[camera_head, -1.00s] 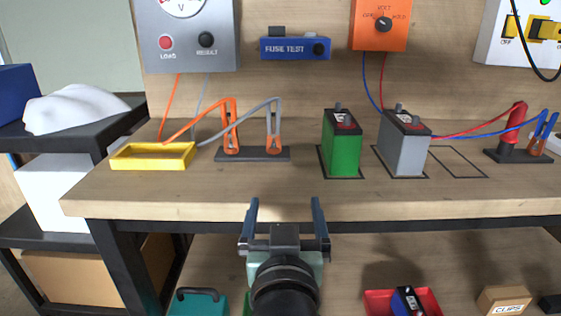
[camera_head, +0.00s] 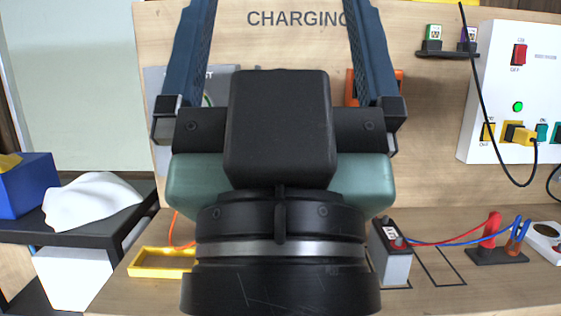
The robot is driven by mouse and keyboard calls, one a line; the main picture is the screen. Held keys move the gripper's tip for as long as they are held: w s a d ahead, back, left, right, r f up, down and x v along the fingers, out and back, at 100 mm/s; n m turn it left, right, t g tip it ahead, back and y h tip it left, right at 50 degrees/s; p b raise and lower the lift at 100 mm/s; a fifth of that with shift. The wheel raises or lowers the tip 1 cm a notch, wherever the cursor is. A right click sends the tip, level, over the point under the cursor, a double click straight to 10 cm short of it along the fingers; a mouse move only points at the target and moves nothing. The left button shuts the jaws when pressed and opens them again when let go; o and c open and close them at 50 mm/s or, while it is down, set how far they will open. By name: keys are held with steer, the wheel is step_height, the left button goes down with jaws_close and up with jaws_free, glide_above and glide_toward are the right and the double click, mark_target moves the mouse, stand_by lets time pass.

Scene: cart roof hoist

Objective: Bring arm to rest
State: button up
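My gripper (camera_head: 281,20) fills the middle of the head view, raised and close to the camera. Its two blue fingers stand wide apart and reach up past the top edge. Nothing shows between them except the wooden back board with the word CHARGING. The gripper and wrist hide the middle of the bench, where the green battery stood in the earlier frame, and most of the tester panel (camera_head: 160,82) and the orange unit (camera_head: 398,77).
A grey battery (camera_head: 397,265) stands on the bench right of my wrist, beside an empty outlined spot (camera_head: 441,266). A yellow tray (camera_head: 160,262) is at left. Red and blue clamps (camera_head: 489,230) rest on a stand at right. A white switch panel (camera_head: 500,110) hangs at upper right.

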step_height(320, 180, up, 16)
steer(key=p, duration=1.3)
steer(key=shift+p, duration=0.35)
